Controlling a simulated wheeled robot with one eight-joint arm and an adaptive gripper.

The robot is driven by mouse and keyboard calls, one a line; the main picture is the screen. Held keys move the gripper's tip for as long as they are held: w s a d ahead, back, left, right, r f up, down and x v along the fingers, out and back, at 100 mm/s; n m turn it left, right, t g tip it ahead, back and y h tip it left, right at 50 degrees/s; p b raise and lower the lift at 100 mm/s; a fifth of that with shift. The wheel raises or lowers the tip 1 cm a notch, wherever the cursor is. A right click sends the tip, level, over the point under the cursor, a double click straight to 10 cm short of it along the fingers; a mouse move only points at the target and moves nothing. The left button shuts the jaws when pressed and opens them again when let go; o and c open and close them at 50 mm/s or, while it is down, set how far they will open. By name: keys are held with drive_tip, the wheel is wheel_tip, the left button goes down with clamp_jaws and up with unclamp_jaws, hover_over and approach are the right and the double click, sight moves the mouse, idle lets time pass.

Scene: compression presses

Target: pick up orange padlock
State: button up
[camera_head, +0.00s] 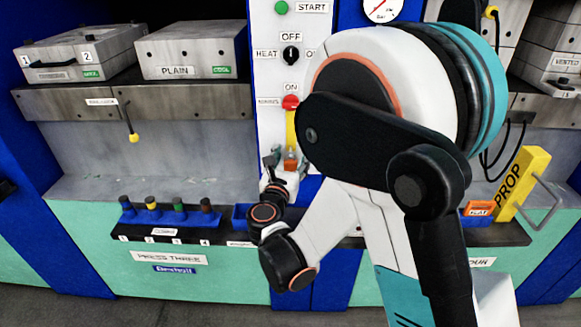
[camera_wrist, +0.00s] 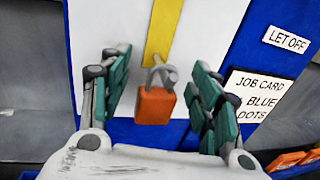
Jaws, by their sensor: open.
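The orange padlock (camera_wrist: 155,106) with a grey shackle shows in the wrist view, between and beyond my open fingers. It hangs upright at the lower end of a yellow strip on the white panel. My gripper (camera_wrist: 158,98) has green-padded fingers spread to either side of the padlock, with gaps on both sides. In the head view the padlock (camera_head: 290,160) shows small below the yellow strip. My gripper (camera_head: 277,165) is just in front of it there, partly overlapping it. Whether the fingers reach as deep as the padlock is hard to tell.
The white panel (camera_head: 268,75) carries a red knob (camera_head: 291,102) and a black switch (camera_head: 291,54) above the padlock. A shelf with several coloured pegs (camera_head: 179,204) lies left. A yellow prop (camera_head: 522,183) stands right. A job card (camera_wrist: 257,95) is right of the fingers.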

drive_tip(key=c, duration=1.2)
drive_tip(key=shift+r, duration=0.2)
